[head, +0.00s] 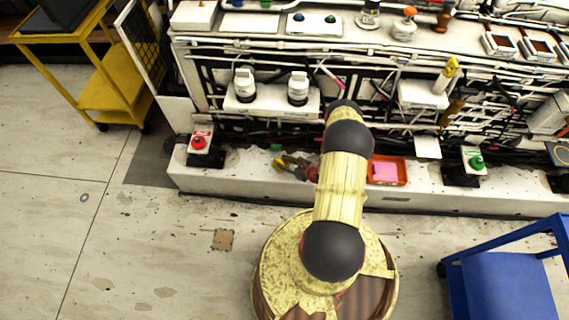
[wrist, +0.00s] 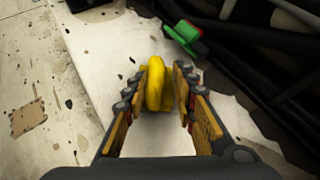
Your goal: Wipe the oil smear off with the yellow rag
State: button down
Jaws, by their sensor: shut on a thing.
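My gripper (wrist: 160,92) is shut on the yellow rag (wrist: 157,75), which bulges out between the two fingers in the wrist view. In the head view my gripper (head: 290,166) is low over the white ledge (head: 240,172) at the foot of the machine, with a bit of yellow at its tip. The ledge also shows in the wrist view (wrist: 98,45), under and beyond the rag. I cannot tell whether the rag touches it. Small dark marks show on the ledge, but I cannot make out which is the oil smear.
A red button box (head: 199,141) stands left on the ledge, and a green button box (head: 475,160) stands right. An orange tray (head: 402,172) with a pink item sits right of my arm. Dark pipes and cables run behind. A blue cart (head: 500,285) stands at lower right.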

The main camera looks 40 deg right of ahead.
jog(key=shift+r+p, duration=1.7)
jog(key=shift+r, duration=1.1)
jog(key=shift+r+p, duration=1)
jog(key=shift+r, duration=0.5)
